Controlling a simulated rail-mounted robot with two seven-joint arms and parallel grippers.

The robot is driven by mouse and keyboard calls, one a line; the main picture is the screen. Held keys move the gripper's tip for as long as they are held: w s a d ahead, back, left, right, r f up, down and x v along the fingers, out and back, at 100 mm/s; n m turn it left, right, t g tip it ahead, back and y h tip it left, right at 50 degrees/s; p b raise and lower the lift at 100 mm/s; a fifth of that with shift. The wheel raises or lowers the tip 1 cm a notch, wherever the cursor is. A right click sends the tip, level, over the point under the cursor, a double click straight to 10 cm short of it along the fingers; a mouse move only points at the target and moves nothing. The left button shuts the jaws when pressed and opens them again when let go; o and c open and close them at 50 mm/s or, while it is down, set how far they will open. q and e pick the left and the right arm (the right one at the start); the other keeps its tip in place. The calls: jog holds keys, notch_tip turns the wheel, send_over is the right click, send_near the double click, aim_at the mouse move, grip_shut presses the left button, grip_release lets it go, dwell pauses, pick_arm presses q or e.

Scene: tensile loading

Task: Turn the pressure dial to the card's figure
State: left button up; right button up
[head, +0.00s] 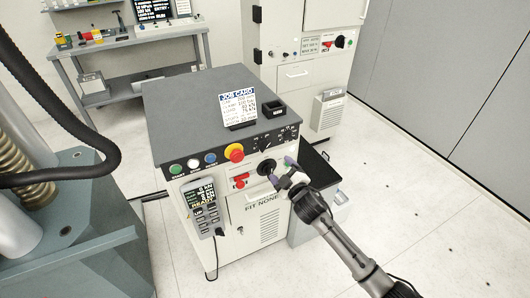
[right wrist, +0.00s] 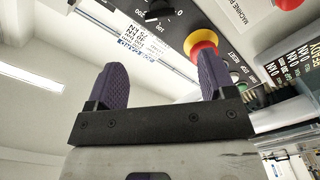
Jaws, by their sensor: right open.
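The job card (head: 239,105) stands on top of the grey cabinet; its figures are too small to read surely. It also shows upside down in the right wrist view (right wrist: 135,40). The cabinet's front has a black panel with small dials (head: 265,142); I cannot tell which is the pressure dial. In the right wrist view a black dial (right wrist: 158,15) with a white pointer sits beyond the fingertips. My left gripper is out of view.
A red and yellow stop button (head: 234,152) sits left of the dials, with several coloured buttons beside it. A handheld pendant (head: 201,205) hangs on the front left. The floor at right is clear.

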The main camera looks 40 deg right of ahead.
aim_at(265, 146)
jog(key=shift+w+d+b, duration=0.4)
jog(key=shift+w+d, duration=0.05)
jog(key=shift+w, duration=1.65)
jog(key=shift+w+d+b, duration=0.4)
jog(key=shift+w, duration=1.75)
jog(key=shift+w+d+b, duration=0.4)
jog(key=shift+w+d, duration=0.05)
jog(key=shift+w, duration=1.65)
jog(key=c, duration=0.9)
